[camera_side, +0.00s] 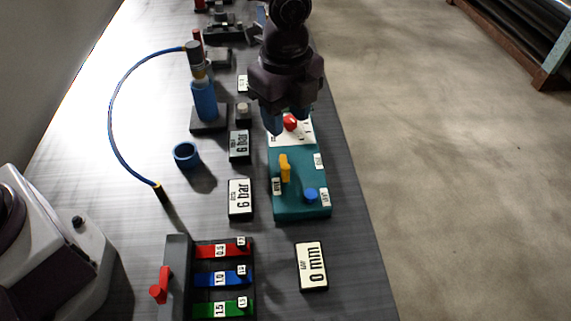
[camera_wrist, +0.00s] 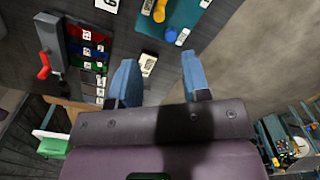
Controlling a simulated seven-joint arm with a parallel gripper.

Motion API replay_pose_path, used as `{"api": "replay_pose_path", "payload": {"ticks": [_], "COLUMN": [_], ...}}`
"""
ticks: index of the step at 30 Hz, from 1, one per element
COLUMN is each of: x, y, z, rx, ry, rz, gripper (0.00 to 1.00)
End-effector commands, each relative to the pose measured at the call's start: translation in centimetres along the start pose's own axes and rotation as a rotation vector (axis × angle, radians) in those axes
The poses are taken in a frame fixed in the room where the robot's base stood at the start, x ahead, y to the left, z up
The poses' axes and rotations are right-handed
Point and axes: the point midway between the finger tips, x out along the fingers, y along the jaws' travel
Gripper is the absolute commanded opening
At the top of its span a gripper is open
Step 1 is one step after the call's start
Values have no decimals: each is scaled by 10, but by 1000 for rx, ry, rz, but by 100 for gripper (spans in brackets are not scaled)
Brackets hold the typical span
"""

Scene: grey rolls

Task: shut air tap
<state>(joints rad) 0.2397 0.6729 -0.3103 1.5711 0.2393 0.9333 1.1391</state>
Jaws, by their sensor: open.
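The teal box (camera_side: 290,205) stands near the right edge of the table. A yellow lever (camera_side: 285,168) on its top looks like the air tap handle and lies roughly along the box. Small labels sit beside it, too small to read surely. The lever also shows at the top of the wrist view (camera_wrist: 159,10). My gripper (camera_side: 290,120) is open, with blue fingers, over the far end of the box, beyond the lever and apart from it. A red knob (camera_side: 290,123) on a white plate appears between the fingers in the side view. Nothing is held.
A blue knob (camera_side: 310,194) sits on the box near the lever. A "0 mm" display (camera_side: 311,266) and "6 bar" displays (camera_side: 240,198) lie around it. A rack with red, blue and green bars (camera_side: 223,280), a blue ring (camera_side: 187,155) and a blue bottle with hose (camera_side: 204,100) stand left.

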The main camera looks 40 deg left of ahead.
Motion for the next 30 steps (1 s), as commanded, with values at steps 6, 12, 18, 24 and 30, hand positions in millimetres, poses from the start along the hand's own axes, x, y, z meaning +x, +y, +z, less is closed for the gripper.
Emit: {"api": "replay_pose_path", "payload": {"ticks": [6, 12, 18, 24, 30], "x": [31, 74, 108, 125, 128], "y": [2, 2, 2, 1, 1], "z": [0, 0, 0, 0, 0], "rx": [4, 2, 1, 0, 0], "ry": [-1, -2, -1, 0, 0], "rz": [7, 7, 5, 2, 1], "gripper": [43, 43, 43, 43, 43]}}
